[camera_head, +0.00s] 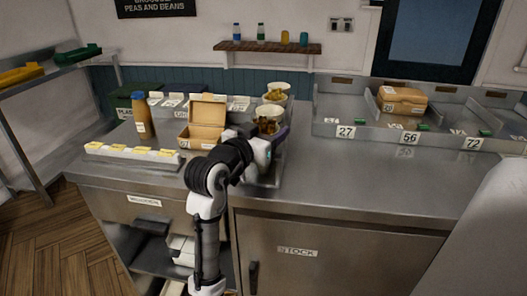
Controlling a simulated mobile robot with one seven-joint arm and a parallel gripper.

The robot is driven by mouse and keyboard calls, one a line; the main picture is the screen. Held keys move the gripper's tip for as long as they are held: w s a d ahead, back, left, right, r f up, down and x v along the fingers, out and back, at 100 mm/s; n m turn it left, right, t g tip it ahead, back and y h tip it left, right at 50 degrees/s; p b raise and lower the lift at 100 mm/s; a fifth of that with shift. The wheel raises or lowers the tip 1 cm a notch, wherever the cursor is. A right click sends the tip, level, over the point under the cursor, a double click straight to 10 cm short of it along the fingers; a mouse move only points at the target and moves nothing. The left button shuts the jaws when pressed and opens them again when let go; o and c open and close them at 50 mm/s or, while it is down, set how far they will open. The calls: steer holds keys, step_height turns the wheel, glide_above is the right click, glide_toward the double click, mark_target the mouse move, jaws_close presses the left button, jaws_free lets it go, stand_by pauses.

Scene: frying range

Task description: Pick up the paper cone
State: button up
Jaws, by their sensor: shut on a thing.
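Two paper cones with brown and yellow food show in the head view, beyond my arm. The nearer paper cone (270,124) is right at my gripper (273,138), which is shut on it; the fingers are small and partly hidden by my wrist. The cone looks about upright, its lower part hidden. The farther paper cone (276,93) stands just behind it. I cannot tell whether the nearer cone is lifted off the surface under it.
An open cardboard box (207,116) and a brown bottle (142,116) stand left of my gripper. A white holder (130,156) lies at the front left. A closed box (403,100) sits in the numbered bays at right. The counter (350,180) at front right is clear.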

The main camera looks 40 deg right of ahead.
steer(key=c, duration=0.5)
steer(key=shift+o, duration=0.2)
steer(key=shift+r, duration=0.2)
